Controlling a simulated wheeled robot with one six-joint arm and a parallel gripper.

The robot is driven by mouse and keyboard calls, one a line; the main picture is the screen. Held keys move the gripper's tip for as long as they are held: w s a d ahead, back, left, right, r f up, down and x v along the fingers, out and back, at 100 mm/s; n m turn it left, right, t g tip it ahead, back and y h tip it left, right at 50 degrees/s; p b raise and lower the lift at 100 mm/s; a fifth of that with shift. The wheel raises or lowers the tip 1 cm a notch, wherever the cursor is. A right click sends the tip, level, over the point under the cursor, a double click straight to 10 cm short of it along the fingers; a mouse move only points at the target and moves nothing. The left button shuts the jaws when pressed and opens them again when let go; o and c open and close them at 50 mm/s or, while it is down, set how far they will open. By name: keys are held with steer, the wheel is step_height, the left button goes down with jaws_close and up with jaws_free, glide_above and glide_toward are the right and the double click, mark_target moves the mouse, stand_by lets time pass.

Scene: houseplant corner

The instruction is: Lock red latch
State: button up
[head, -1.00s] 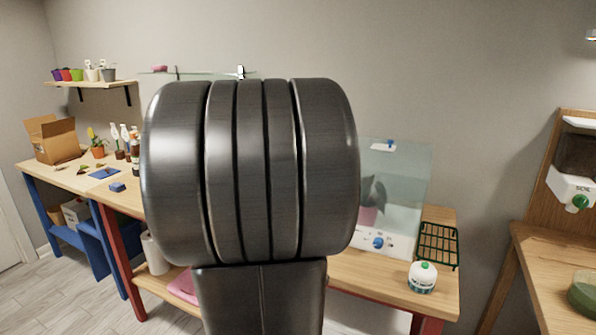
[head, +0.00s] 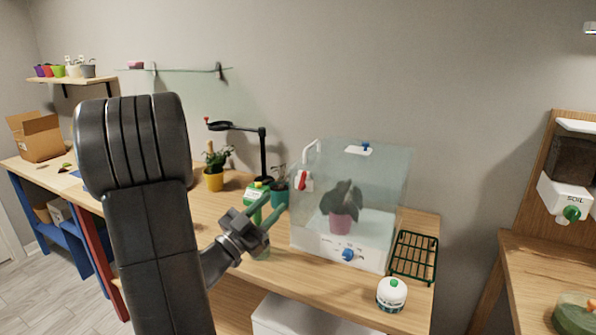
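The red latch (head: 302,181) is a small red piece on a white mount at the left side of a clear plant box (head: 385,185). Whether it is locked cannot be made out at this size. The box has a white base with a blue knob (head: 348,254), and a potted plant (head: 341,208) stands inside. My gripper (head: 276,203) is to the left of the box, lower than the latch and apart from it in the picture. Its two greenish fingers look spread, with nothing seen between them.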

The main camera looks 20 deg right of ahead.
mark_target(303, 175)
steer(key=p+x, duration=0.3)
steer(key=x, duration=1)
steer(key=shift+d, duration=0.1)
jaws_close()
